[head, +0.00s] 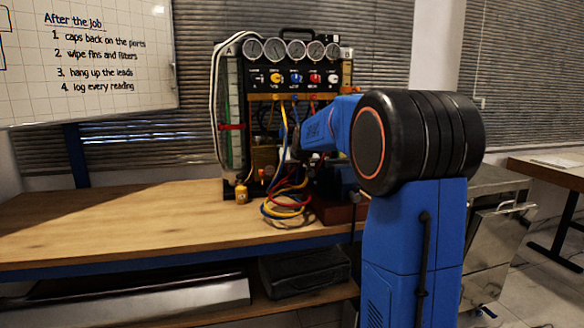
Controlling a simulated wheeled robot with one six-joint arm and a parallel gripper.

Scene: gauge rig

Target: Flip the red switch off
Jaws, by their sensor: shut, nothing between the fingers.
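The gauge rig (263,98) stands upright on the wooden bench, with a row of round gauges along its top. Below the gauges is a row of coloured knobs, one of them a red knob (314,78). I cannot make out a separate red switch or its position; my arm covers the rig's lower right part. My blue arm reaches from the right toward the rig's lower middle. I cannot make out my gripper; the far end of the arm is lost among dark parts and hoses.
Yellow, red and blue hoses (287,205) hang from the rig and coil on the bench (120,222). A small yellow-brown bottle (241,193) stands at the rig's lower left. The left of the bench is clear. A whiteboard (90,60) hangs behind; a metal cabinet (492,240) is at right.

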